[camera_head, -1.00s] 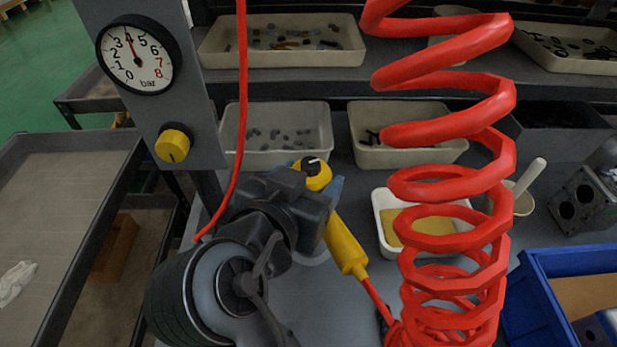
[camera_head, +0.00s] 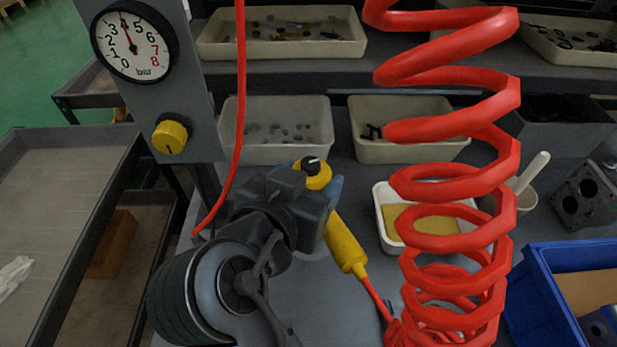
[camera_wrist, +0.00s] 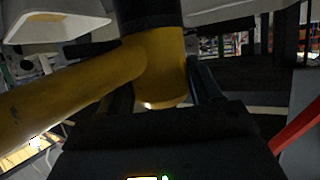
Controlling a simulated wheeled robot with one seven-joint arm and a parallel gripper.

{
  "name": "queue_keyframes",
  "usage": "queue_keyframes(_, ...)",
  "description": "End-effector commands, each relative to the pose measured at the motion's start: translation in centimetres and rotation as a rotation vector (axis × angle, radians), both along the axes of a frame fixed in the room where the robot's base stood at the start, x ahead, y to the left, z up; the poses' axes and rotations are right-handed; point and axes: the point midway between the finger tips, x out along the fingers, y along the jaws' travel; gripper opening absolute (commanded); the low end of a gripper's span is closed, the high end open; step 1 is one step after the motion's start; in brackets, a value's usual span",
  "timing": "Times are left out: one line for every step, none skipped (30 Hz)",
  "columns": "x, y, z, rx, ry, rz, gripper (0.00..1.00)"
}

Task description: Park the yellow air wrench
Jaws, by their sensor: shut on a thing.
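The yellow air wrench (camera_head: 346,247) is held over the bench, its dark-capped yellow head at the top and its handle slanting down to the right. A red hose leaves the handle's lower end toward the red coil. My gripper (camera_head: 337,187) is shut on the wrench just below its head; a blue fingertip shows beside it, and my dark wrist hides most of the jaws. In the wrist view the wrench's yellow body (camera_wrist: 158,62) stands between the fingers, and its handle runs off to the left. No parking holder can be made out for certain.
The large red coiled hose (camera_head: 455,180) hangs right of the wrench. A gauge (camera_head: 133,42) and yellow knob (camera_head: 170,137) sit on a grey post at left. Bins (camera_head: 285,153), a white tub with a yellow sponge (camera_head: 385,205) and a blue crate (camera_head: 530,290) surround the bench.

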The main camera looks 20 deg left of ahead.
Motion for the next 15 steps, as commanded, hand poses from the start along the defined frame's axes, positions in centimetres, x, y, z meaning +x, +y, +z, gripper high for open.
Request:
queue_keyframes(0.04,0.02,0.31,0.003,-0.006,0.0,0.66)
queue_keyframes(0.04,0.02,0.31,0.003,-0.005,0.0,0.69)
queue_keyframes(0.04,0.03,0.29,0.003,-0.005,0.0,0.72)
queue_keyframes(0.04,0.02,0.27,0.002,-0.004,0.0,0.75)
queue_keyframes(0.03,0.02,0.24,0.002,-0.004,0.0,0.78)
queue_keyframes(0.03,0.01,0.2,0.002,-0.003,0.0,0.82)
queue_keyframes(0.02,0.01,0.19,0.002,-0.003,0.0,0.85)
queue_keyframes(0.03,0.01,0.16,0.001,-0.003,0.001,0.88)
queue_keyframes(0.02,0.01,0.14,0.001,-0.002,0.001,0.92)
queue_keyframes(0.02,0.01,0.13,0.001,-0.002,0.0,0.94)
queue_keyframes(0.02,0.0,0.12,0.001,-0.002,0.0,0.94)
queue_keyframes(0.01,0.01,0.1,0.001,-0.002,0.0,0.94)
queue_keyframes(0.02,0.0,0.09,0.001,-0.001,0.0,0.94)
queue_keyframes(0.01,0.0,0.08,0.001,-0.001,0.0,0.94)
queue_keyframes(-0.03,-0.02,-0.24,-0.002,0.004,0.0,0.94)
